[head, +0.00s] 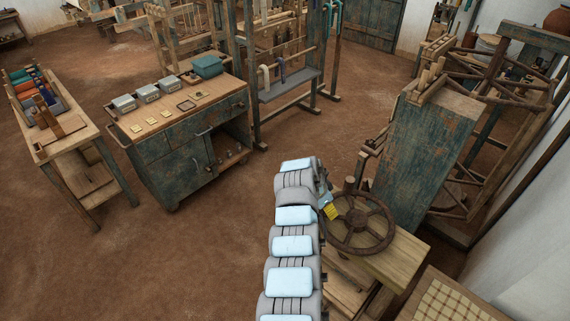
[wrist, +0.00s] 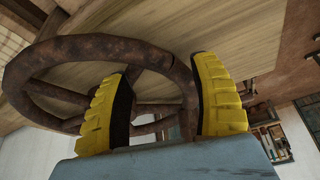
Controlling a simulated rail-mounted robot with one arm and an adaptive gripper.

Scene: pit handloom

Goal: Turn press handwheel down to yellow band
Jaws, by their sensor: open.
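The press handwheel (head: 360,222), a dark rusty spoked wheel, lies flat above the pale wooden press top (head: 408,262), right of my arm. My gripper (head: 331,211) is at the wheel's left rim. In the wrist view, the yellow ridged fingers of my gripper (wrist: 162,66) are spread apart. The rim of the handwheel (wrist: 60,50) curves across the gap between them, close to the right finger; whether it touches cannot be told. I cannot make out a yellow band on the press; the only yellow near the wheel is my fingers.
A worn teal cabinet (head: 425,165) stands just behind the press. A checked cloth (head: 450,308) lies at the lower right. A workbench (head: 185,135) with tins and a shelf of coloured yarn (head: 45,115) stand to the left. The brown floor between is clear.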

